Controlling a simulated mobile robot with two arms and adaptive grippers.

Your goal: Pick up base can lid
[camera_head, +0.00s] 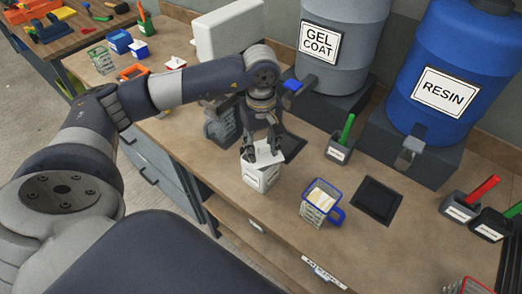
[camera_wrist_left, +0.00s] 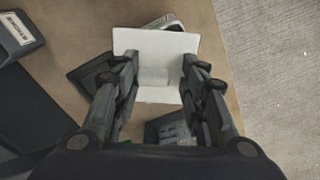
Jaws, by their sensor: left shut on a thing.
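The base can (camera_head: 260,177) is a small white box-shaped can with a printed label, on the front part of the wooden workbench. Its white square lid (camera_head: 251,157) is at the top of the can, partly hidden by my fingers. My left gripper (camera_head: 263,153) points down over the can and is shut on the lid. In the left wrist view the white lid (camera_wrist_left: 150,42) shows between and beyond the fingers of my left gripper (camera_wrist_left: 161,72). I cannot tell whether the lid is clear of the can. My right gripper is not in view.
A clear cup with a blue handle (camera_head: 320,203) and a black pad (camera_head: 375,199) lie to the right. A brush holder (camera_head: 340,149) stands behind. The grey gel coat drum (camera_head: 345,62) and blue resin drum (camera_head: 445,65) stand at the back.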

